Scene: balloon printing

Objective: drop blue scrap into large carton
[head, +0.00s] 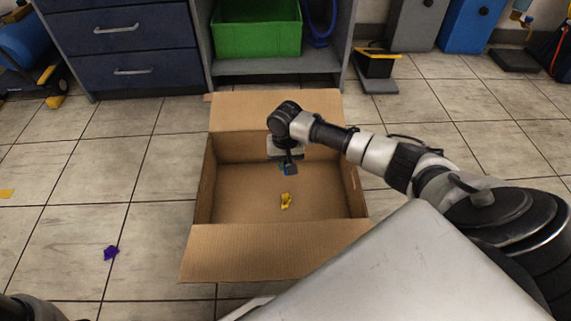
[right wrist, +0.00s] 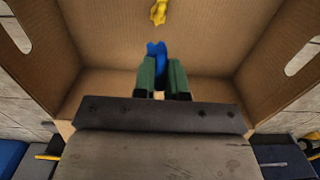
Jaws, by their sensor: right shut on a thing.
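The large carton (head: 240,242) stands open on the tiled floor in the middle of the head view, its flaps folded outward. It fills much of the right wrist view (right wrist: 215,40). My right gripper (head: 290,170) is over the inside of the carton, pointing down. Its fingers (right wrist: 160,78) are shut on the blue scrap (right wrist: 156,51), which pokes out between the tips. In the head view the blue scrap (head: 282,166) is mostly hidden by the gripper. My left gripper is not in view.
A yellow scrap (head: 286,200) lies on the carton floor. A purple scrap (head: 111,253) lies on the tiles to the left. A green bin (head: 256,32) sits on a shelf behind the carton, beside blue drawers (head: 125,45). The floor left of the carton is mostly clear.

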